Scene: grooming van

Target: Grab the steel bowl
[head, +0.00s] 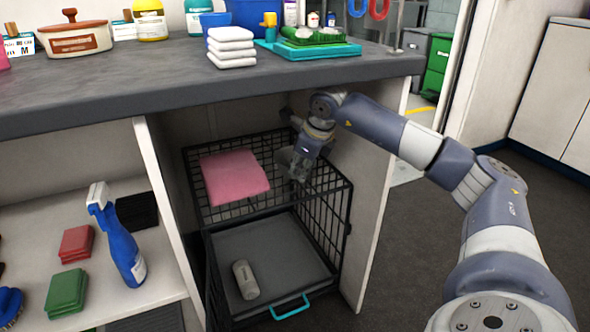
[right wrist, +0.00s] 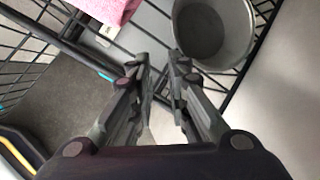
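The steel bowl (right wrist: 212,38) is a round grey bowl at the top right of the right wrist view, resting on the black wire top of the crate. In the head view it is mostly hidden behind my right gripper (head: 297,167). My right gripper also shows in the right wrist view (right wrist: 161,72), its two fingers apart with nothing between them. The right fingertip overlaps the bowl's near left edge in that picture; I cannot tell whether they touch. My left gripper is not in view.
A pink folded towel (head: 234,177) lies on the wire crate (head: 347,205), left of the gripper. The crate stands under the grey counter (head: 120,88), between side panels. A grey cylinder (head: 245,280) lies inside it. A blue spray bottle (head: 122,245) stands on the left shelf.

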